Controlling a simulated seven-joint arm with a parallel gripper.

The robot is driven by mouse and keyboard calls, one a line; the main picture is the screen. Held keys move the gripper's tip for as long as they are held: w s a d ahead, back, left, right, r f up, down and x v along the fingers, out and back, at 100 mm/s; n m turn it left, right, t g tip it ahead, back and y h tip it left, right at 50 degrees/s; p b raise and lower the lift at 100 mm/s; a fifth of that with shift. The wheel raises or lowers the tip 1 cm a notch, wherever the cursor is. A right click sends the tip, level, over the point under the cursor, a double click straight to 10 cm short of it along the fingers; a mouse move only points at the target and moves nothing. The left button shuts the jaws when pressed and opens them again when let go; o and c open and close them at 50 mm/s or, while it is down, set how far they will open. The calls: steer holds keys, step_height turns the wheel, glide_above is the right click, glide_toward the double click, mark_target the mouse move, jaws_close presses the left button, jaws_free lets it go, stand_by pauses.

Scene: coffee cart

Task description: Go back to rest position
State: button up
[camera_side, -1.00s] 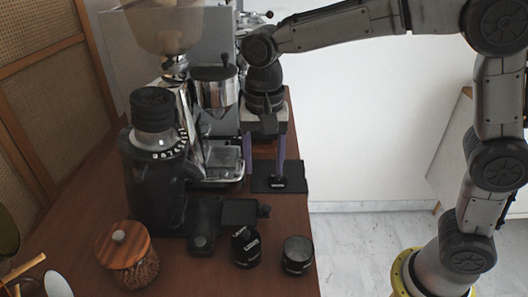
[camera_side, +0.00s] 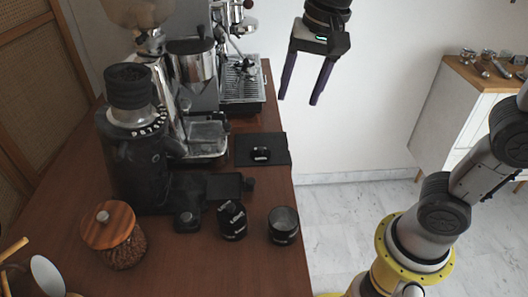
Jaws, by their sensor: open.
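My gripper (camera_side: 298,99) is in the upper middle of the side view, in the air to the right of the wooden counter's back edge. Its two dark purple fingers point down and stand apart with nothing between them. It touches nothing. The upper part of my arm is out of frame at the top.
The counter (camera_side: 180,262) holds a grinder (camera_side: 137,160), an espresso machine (camera_side: 240,85), a black mat (camera_side: 278,148) with a small black item (camera_side: 260,153), a black canister (camera_side: 232,221), a dark cup (camera_side: 283,226) and a wood-lidded jar (camera_side: 118,248). A cabinet (camera_side: 450,125) stands right.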

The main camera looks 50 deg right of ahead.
steer(key=s+d+f+n+t, duration=0.1)
steer(key=s+d+f+n, duration=0.2)
steer(key=s+n, duration=0.2)
steer(key=s+d+f+n+t, duration=0.2)
steer(key=s+d+f+n, duration=0.1)
steer(key=s, duration=0.5)
steer(key=shift+s+f+n, duration=0.2)
steer(key=shift+f+n, duration=0.35)
steer(key=shift+n, duration=0.45)
